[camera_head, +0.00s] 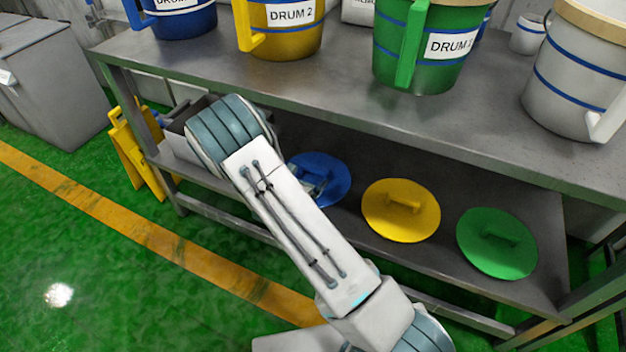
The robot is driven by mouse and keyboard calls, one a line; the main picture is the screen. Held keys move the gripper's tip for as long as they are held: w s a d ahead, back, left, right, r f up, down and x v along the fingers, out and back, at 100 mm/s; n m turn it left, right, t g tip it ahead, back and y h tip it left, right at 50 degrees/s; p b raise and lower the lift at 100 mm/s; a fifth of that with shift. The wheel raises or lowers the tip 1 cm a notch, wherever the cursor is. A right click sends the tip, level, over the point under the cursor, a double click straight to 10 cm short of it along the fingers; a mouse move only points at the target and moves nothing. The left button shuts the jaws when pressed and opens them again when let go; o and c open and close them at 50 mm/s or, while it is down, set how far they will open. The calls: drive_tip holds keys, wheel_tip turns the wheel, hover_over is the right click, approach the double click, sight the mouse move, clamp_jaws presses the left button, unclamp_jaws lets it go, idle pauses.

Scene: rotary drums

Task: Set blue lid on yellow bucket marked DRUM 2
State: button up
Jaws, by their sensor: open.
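The blue lid (337,172) lies on the lower shelf, partly hidden behind my arm. My gripper (314,183) shows only as a small grey part over the lid's left half, beside the arm. It is open, and I cannot tell whether its fingers are around the lid's handle or touching it. The yellow bucket marked DRUM 2 (282,42) stands upright on the upper table, left of centre. Its handle points left, and its top is cut off by the picture's upper edge.
A yellow lid (400,225) and a green lid (497,258) lie right of the blue lid. Blue (183,22), green (420,73) and white (563,95) buckets stand on the table (330,92). The table's front edge overhangs the lower shelf. A grey box stands behind my arm.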

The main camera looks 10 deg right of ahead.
sight(313, 172)
drive_tip(key=shift+x, duration=1.1)
drive_tip(key=b+x, duration=0.2)
drive_tip(key=x, duration=0.2)
drive_tip(key=shift+d+f, duration=0.1)
drive_tip(key=shift+f, duration=0.15)
drive_tip(key=shift+w+d+f, duration=0.1)
drive_tip(key=shift+w+d, duration=0.15)
drive_tip(key=shift+w, duration=0.1)
drive_tip(key=c, duration=0.7)
